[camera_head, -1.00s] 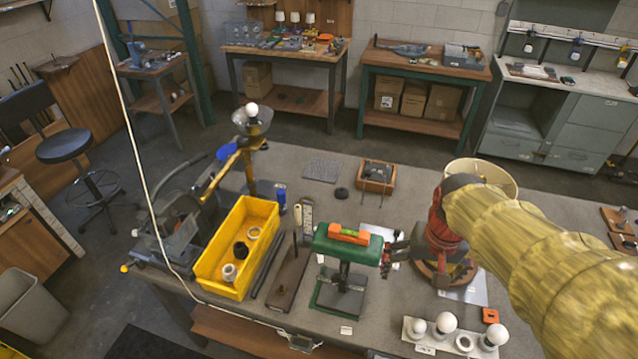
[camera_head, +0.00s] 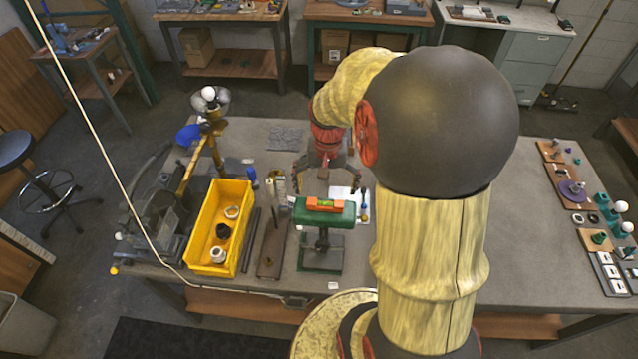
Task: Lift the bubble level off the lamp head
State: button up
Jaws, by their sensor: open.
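The orange bubble level (camera_head: 325,205), with a green-yellow vial, lies on top of the green lamp head (camera_head: 344,216). The lamp head sits on a dark stand with a green base, near the table's front middle. My gripper (camera_head: 324,184) is open, its dark fingers spread to left and right. In the picture it shows just above the level, toward the far side of the lamp head. It holds nothing that I can see. The exact gap between its fingertips and the level is unclear from this view.
A yellow bin (camera_head: 246,189) with several round parts stands to the left. A brown block with a rod (camera_head: 272,250) stands between bin and lamp head. A brass-coloured desk lamp (camera_head: 197,150) rises behind the bin. My arm hides much of the table's right middle.

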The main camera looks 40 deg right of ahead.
aim_at(325, 204)
jog(key=shift+f, duration=3.1)
jog(key=shift+c, duration=0.8)
jog(key=c, duration=1.1)
jog(key=shift+r+p, duration=0.75)
jog(key=shift+r, duration=0.1)
jog(key=shift+c, duration=0.6)
jog(key=shift+r, duration=0.1)
jog(key=shift+r+p, duration=0.8)
jog(key=shift+r, duration=0.3)
jog(key=shift+r+p, duration=1.3)
jog(key=shift+r, duration=0.7)
